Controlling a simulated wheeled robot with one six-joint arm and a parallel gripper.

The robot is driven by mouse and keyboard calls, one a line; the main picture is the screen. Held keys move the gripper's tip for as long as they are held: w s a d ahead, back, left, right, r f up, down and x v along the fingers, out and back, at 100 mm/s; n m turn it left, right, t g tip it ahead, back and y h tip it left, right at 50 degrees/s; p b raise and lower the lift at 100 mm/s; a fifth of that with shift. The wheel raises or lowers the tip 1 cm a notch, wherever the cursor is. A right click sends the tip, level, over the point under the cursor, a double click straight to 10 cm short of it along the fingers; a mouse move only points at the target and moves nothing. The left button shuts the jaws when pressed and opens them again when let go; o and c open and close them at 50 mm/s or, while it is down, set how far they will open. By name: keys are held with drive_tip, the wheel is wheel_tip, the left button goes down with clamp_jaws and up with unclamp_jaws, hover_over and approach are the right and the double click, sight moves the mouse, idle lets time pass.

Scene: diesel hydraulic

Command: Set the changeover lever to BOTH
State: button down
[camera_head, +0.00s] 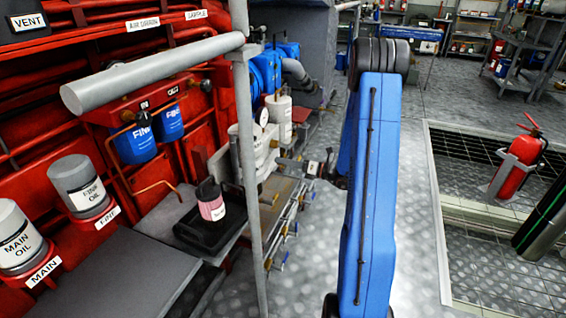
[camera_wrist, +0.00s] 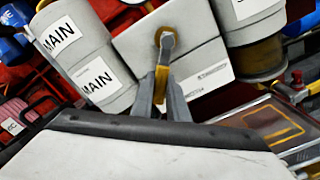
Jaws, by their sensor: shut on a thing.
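The changeover lever (camera_wrist: 162,77) shows in the wrist view as a slim yellow-orange handle. The fingers hide part of the lever. A small label on the block's lower edge is too small to read. Which mark the lever points to cannot be told.
In the head view, a grey horizontal pipe (camera_head: 150,75) and upright post (camera_head: 248,190) cross before the red engine. A fire extinguisher (camera_head: 515,165) stands right; floor is open between.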

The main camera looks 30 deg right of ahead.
drive_tip(key=shift+w+d+f+n, duration=0.25)
drive_tip(key=shift+w+d+n, duration=0.2)
drive_tip(key=shift+n, duration=0.8)
drive_tip(key=shift+w+d+f+n, duration=0.25)
drive_tip(key=shift+d+n, duration=0.3)
drive_tip(key=shift+n, duration=0.75)
drive_tip(key=shift+w+d+f+n, duration=0.2)
drive_tip(key=shift+w+d+n, duration=0.3)
drive_tip(key=shift+n, duration=0.75)
drive_tip(key=c, duration=1.7)
unclamp_jaws()
drive_tip(key=shift+d, duration=0.1)
drive_tip(key=shift+s, duration=0.1)
drive_tip(key=v, duration=1.7)
drive_tip(key=shift+s+d, duration=0.1)
drive_tip(key=shift+s, duration=0.05)
